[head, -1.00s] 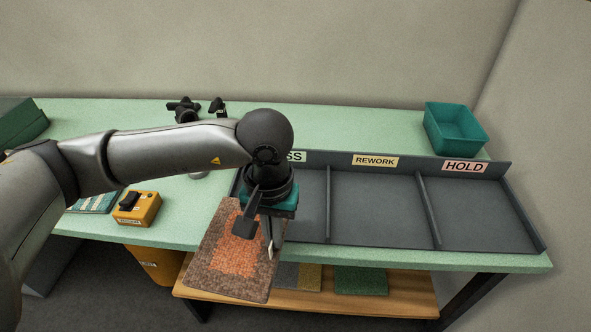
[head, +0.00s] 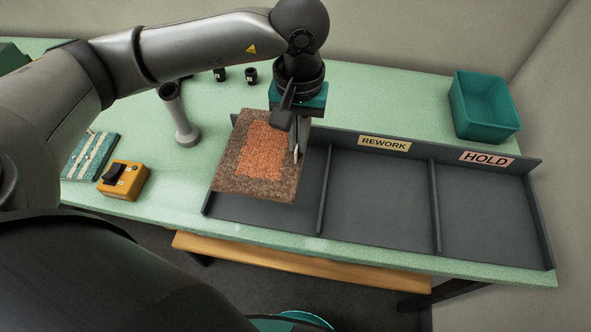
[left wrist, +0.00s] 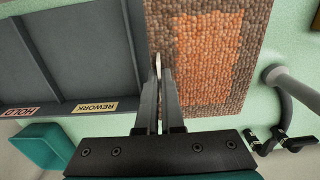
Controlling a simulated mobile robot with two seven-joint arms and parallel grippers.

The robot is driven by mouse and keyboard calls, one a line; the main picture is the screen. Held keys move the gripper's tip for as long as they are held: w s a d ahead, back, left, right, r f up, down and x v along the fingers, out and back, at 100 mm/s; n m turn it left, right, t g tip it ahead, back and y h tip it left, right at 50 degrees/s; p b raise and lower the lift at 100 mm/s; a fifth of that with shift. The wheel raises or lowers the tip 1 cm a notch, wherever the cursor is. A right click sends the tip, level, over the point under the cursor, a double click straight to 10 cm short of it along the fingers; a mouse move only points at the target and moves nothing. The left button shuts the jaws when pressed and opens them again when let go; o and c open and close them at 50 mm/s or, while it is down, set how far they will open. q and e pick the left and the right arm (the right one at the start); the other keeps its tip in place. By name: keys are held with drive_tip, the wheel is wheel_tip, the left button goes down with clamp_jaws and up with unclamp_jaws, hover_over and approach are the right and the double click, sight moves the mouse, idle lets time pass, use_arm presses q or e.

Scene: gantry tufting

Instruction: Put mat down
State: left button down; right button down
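The mat (head: 236,178), brown with an orange middle, hangs nearly flat over the left compartment of the dark tray (head: 380,207) and past that compartment's left side. My left gripper (head: 297,152) is shut on the mat's right edge. In the left wrist view the fingers (left wrist: 160,72) close over the edge of the mat (left wrist: 205,60). The mat looks raised above the tray, though the gap underneath is hidden. The left compartment's label is hidden behind the mat and gripper. My right gripper is not in view.
The tray's REWORK (head: 384,144) and HOLD (head: 486,159) compartments are empty. A teal bin (head: 484,107) stands behind it at right. A grey post (head: 182,120), an orange switch box (head: 123,181) and a striped teal piece (head: 90,155) are on the bench at left.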

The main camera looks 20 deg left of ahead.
use_arm(q)
wheel_tip(320, 180, down, 12)
drive_tip(key=shift+w+r, duration=0.1)
drive_tip(key=shift+r, duration=0.1)
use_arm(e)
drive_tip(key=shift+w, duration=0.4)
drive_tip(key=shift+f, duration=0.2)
use_arm(q)
drive_tip(key=c, duration=1.5)
unclamp_jaws()
drive_tip(key=shift+f+b, duration=0.15)
drive_tip(key=shift+b, duration=0.2)
drive_tip(key=o, duration=0.4)
drive_tip(key=shift+o, duration=0.2)
drive_tip(key=shift+r, duration=0.2)
wheel_tip(320, 180, up, 12)
